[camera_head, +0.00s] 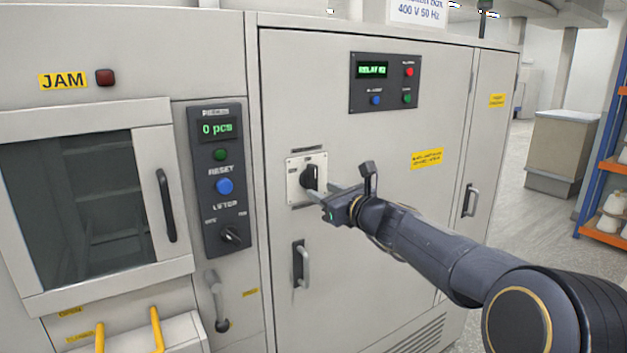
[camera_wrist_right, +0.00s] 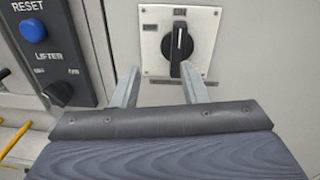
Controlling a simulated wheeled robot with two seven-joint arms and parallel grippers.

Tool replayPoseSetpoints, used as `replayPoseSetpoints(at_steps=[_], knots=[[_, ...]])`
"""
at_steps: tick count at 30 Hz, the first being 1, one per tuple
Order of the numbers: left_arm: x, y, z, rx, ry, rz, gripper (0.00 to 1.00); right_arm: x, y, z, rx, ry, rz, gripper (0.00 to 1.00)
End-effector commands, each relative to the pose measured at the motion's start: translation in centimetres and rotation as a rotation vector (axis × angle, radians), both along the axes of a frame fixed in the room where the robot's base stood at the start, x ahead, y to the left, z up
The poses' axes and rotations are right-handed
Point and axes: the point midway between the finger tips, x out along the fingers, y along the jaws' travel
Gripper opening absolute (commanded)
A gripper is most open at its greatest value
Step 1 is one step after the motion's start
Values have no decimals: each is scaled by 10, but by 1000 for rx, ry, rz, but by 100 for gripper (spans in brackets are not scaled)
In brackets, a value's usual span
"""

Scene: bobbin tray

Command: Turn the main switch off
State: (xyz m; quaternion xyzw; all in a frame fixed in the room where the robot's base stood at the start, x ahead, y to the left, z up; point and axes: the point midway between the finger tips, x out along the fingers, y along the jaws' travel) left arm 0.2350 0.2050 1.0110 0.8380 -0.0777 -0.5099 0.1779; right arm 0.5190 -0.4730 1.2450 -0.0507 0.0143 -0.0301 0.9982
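The main switch is a black rotary knob (camera_head: 309,178) on a pale square plate (camera_head: 294,194) on the grey cabinet door. In the right wrist view the knob (camera_wrist_right: 178,45) stands upright with a white mark near its top. My right gripper (camera_head: 330,194) is just in front of the plate. In the right wrist view its two fingers (camera_wrist_right: 158,85) are spread apart with nothing between them, and the knob is ahead of them, nearer the right finger. I cannot tell whether a fingertip touches the plate. My left gripper is not in view.
A relay panel (camera_head: 386,82) is above right. A windowed door (camera_head: 158,111) is at the left.

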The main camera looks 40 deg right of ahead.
Motion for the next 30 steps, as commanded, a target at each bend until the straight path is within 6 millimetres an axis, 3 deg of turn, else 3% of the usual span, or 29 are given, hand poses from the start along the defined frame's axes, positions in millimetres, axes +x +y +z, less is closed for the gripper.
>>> replayPoseSetpoints(at_steps=[1, 4, 18, 30], knots=[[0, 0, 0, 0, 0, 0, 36, 2, -12, 1, 51, -15, -27, 40], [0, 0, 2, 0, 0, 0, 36, 7, -23, 3, 101, -33, -50, 40], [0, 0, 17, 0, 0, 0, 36, 72, -30, 5, 104, -34, -50, 40], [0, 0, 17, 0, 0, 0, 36, 79, -31, 4, 100, -34, -51, 37]])
